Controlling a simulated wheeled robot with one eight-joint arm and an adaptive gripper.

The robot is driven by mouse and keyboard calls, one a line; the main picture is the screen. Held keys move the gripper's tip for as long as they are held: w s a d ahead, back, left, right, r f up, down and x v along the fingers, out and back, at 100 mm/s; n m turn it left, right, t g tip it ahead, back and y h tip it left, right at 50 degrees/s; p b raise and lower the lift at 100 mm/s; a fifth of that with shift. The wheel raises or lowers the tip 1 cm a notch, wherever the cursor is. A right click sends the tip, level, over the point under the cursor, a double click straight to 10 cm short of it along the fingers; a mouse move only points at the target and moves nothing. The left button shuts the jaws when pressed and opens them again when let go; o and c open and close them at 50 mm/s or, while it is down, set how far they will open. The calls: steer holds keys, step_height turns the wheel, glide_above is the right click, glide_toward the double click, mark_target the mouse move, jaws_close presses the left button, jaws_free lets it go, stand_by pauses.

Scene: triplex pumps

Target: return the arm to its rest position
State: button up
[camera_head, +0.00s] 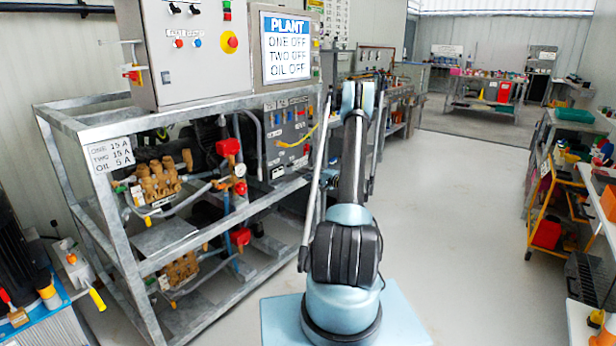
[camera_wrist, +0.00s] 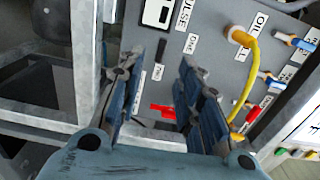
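My gripper (camera_wrist: 158,75) is open in the wrist view, its two blue fingers spread apart with nothing held between them. It faces a grey switch panel (camera_wrist: 205,80), and a red lever (camera_wrist: 162,112) on that panel shows in the gap between the fingers. I cannot tell whether the fingers touch anything. In the head view my arm (camera_head: 350,165) is raised beside the pump frame, its upper end near the panel (camera_head: 288,125). My gripper cannot be made out there behind the arm.
The galvanised pump frame (camera_head: 150,262) stands close left of my arm, with a control cabinet (camera_head: 190,65) and a PLANT sign (camera_head: 286,47) on top. A yellow cable (camera_wrist: 248,75) hangs from the panel. An orange trolley (camera_head: 545,205) is right; the floor between (camera_head: 460,210) is clear.

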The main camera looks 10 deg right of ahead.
steer(key=shift+r, duration=0.1)
steer(key=s+a+r+n+g+h, duration=0.1)
steer(key=s+a+r+n+g, duration=0.1)
steer(key=s+a+r, duration=0.3)
steer(key=s+a+r+n+g, duration=0.1)
steer(key=s+a+r+g, duration=0.15)
steer(key=r, duration=0.45)
steer(key=s+a+r+n+g+h, duration=0.1)
steer(key=s+a+r+h, duration=0.15)
steer(key=s, duration=0.55)
steer(key=s+a+r+n+g+h, duration=0.15)
steer(key=s+a+r, duration=0.25)
steer(key=s, duration=0.4)
steer(key=s+n+g+h, duration=0.2)
steer(key=s+g, duration=0.1)
steer(key=s, duration=1.7)
steer(key=s+d+f+n+h, duration=0.1)
steer(key=s+d+f+h, duration=0.1)
steer(key=s, duration=0.7)
steer(key=s+d+f+n+g+h, duration=0.1)
steer(key=s+d+f+h, duration=0.2)
steer(key=s, duration=0.6)
step_height(320, 180, down, 2)
steer(key=shift+s+d+f, duration=0.25)
steer(key=shift+d, duration=0.35)
